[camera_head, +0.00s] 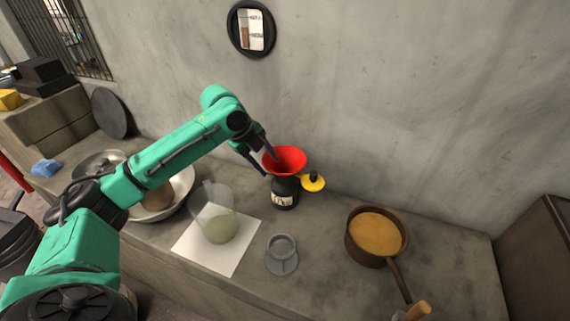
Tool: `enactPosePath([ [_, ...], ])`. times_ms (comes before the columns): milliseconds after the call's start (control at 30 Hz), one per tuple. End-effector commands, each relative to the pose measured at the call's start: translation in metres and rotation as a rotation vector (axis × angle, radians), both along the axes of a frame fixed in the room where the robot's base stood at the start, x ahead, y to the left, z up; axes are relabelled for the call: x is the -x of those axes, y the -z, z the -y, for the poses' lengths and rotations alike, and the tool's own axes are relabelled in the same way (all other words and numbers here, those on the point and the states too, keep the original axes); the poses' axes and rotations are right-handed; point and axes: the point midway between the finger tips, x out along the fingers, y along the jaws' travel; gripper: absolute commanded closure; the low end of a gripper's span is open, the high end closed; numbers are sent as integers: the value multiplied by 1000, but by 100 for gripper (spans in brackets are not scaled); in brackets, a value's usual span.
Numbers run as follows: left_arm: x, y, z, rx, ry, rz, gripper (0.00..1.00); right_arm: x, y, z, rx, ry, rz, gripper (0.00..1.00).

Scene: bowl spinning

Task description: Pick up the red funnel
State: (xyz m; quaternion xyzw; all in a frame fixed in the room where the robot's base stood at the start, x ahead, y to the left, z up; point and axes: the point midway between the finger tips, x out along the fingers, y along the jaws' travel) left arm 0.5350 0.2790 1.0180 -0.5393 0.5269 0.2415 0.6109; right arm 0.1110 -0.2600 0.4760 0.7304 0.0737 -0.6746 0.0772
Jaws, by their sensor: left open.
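The red funnel (289,158) sits in the mouth of a dark bottle (285,193) with a pale label, on the grey counter. My left gripper (268,166) is at the funnel's left side, pointing down towards it. Its fingers are open, one at the funnel's left rim and the other a little left of it. I cannot tell whether a finger touches the rim. My right gripper is not in view.
A yellow lid (313,184) is right of the bottle. A clear container (218,212) stands on white paper (190,246), beside a small grey stand (281,262). A brown pan (352,246) is at right. A metal bowl (180,196) lies beneath my left arm. The wall is behind.

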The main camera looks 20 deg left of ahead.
Motion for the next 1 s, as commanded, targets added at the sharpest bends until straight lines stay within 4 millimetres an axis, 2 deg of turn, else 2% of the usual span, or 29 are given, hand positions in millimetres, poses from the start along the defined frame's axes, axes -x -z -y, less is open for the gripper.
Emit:
enactPosePath([
  [67, -3, 12, 3, 1, 1, -5, 49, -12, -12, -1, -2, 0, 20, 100],
  [200, -10, 31, 8, 2, 0, -1, 49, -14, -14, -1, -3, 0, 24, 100],
  [400, -11, 34, 8, 0, 0, 1, 49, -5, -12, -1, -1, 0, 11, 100],
  [533, -11, 34, 8, 0, 0, 1, 99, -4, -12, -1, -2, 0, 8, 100],
  [1000, -8, 38, 8, -2, 3, -14, 100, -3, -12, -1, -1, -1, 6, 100],
])
